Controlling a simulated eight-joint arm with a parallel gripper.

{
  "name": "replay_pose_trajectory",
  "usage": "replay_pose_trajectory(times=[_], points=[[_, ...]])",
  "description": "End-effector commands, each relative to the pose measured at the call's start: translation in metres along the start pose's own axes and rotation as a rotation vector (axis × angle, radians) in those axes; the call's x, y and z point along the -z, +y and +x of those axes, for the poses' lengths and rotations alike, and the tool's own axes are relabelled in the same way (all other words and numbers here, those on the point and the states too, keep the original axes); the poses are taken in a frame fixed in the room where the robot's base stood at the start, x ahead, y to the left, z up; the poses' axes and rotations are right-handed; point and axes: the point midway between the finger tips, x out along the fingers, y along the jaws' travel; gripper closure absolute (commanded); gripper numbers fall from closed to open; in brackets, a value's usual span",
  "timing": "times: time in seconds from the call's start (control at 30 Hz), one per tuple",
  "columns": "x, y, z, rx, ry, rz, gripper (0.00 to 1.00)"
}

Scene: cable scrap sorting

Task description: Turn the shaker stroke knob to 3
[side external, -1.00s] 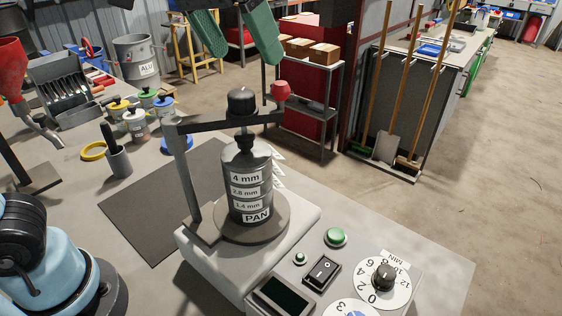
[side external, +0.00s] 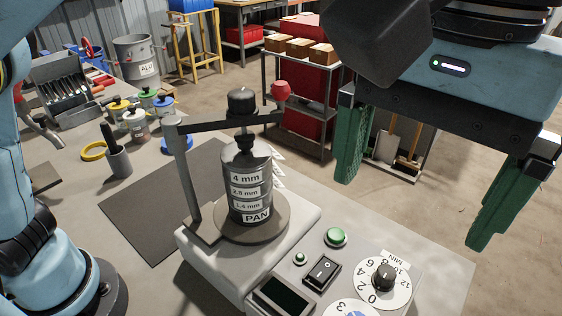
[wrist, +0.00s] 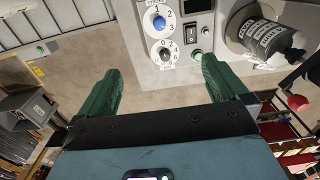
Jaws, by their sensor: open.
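The stroke knob (wrist: 159,22) is blue and sits on a white numbered dial at the top of the wrist view. In the side view only part of its white dial (side external: 340,307) shows at the bottom edge; the knob is mostly cut off. My gripper (side external: 415,210) has green fingers spread wide with nothing between them. It hangs in the air above the panel's right end in the side view. In the wrist view my gripper (wrist: 161,66) is below the stroke knob, apart from it. The exact setting is too small to tell.
A black timer knob (side external: 384,276) on a white dial sits beside the stroke dial. A black rocker switch (side external: 321,272) and green button (side external: 337,237) are nearby. The sieve stack (side external: 248,180) stands clamped on the shaker, under a bar with a red knob (side external: 281,90).

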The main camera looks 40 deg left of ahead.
Motion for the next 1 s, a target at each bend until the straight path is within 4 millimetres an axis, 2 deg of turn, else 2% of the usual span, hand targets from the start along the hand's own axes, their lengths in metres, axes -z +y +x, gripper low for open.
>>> replay_pose_trajectory(times=[0.3,0.67,1.0], points=[[0.001,-0.001,0.034,-0.002,0.001,0.000,0.00],[0.001,-0.001,0.059,-0.003,0.001,0.001,0.00],[0.001,-0.001,0.113,-0.004,0.001,0.001,0.00]])
